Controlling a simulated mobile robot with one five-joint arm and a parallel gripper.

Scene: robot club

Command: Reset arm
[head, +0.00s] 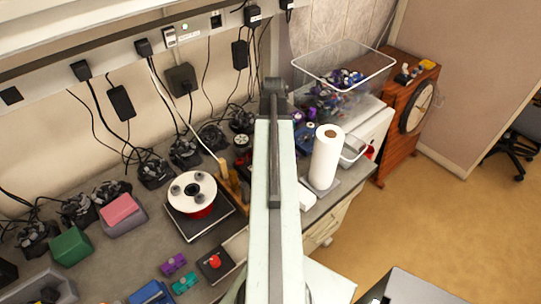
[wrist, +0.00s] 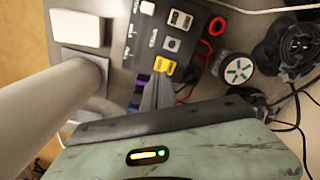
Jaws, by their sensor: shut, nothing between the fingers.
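My arm (head: 276,200) is pale green and stretches up the middle of the head view, out over the grey workbench (head: 120,262). Its far end is dark, and the fingers cannot be made out there. In the wrist view my gripper (wrist: 157,84) shows as grey fingers close together, shut and empty. They point toward a black panel (wrist: 155,35) with switches and a yellow part. I cannot tell whether they touch it.
A paper towel roll (head: 327,157) stands upright just right of my arm; it also shows large at left in the wrist view (wrist: 45,115). A clear bin (head: 345,68) stands behind it. A white spool (head: 191,192), chargers and cables crowd the left. Floor (head: 455,215) is open at right.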

